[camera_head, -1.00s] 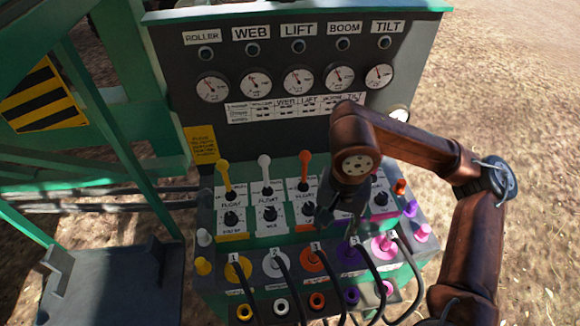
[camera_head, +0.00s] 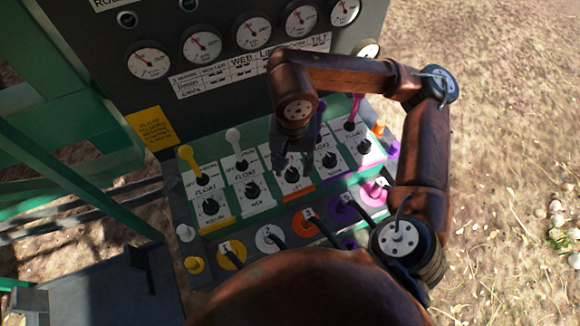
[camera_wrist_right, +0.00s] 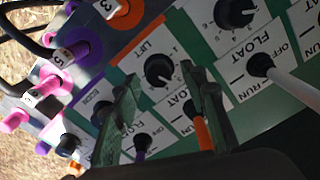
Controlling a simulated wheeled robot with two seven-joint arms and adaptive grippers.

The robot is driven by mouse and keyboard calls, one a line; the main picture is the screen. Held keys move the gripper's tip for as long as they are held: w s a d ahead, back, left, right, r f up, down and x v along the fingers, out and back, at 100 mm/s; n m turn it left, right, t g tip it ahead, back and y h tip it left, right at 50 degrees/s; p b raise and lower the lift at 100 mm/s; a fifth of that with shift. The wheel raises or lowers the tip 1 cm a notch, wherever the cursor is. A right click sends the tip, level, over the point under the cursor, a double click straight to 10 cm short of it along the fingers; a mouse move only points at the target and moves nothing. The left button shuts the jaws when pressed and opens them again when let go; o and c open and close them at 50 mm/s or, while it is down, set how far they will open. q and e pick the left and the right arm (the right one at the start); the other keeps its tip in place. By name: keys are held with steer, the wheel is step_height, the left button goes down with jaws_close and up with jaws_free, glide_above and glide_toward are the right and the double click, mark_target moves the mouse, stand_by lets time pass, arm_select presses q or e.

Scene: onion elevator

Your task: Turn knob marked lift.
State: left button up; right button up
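The lift knob (camera_head: 292,175) is a small black dial on a white plate with an orange strip marked LIFT, in the middle of the knob row. It also shows clearly in the right wrist view (camera_wrist_right: 159,71), beside the word LIFT and a number scale. My right gripper (camera_head: 291,163) is just above this knob, pointing down. In the right wrist view its two dark fingers (camera_wrist_right: 160,84) are apart, with the knob showing beyond the gap between their tips. I cannot tell whether they touch it. My left gripper is out of view.
Neighbouring knobs include the web knob (camera_head: 252,190) and the roller knob (camera_head: 210,207). Yellow (camera_head: 187,156) and white (camera_head: 236,146) levers stand behind them. An orange lever (camera_wrist_right: 203,133) is close to one finger. Cabled plugs (camera_head: 270,239) line the front. The gauge panel (camera_head: 215,90) rises behind.

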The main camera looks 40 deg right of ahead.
steer(key=shift+f, duration=0.55)
steer(key=shift+s, duration=0.1)
jaws_close()
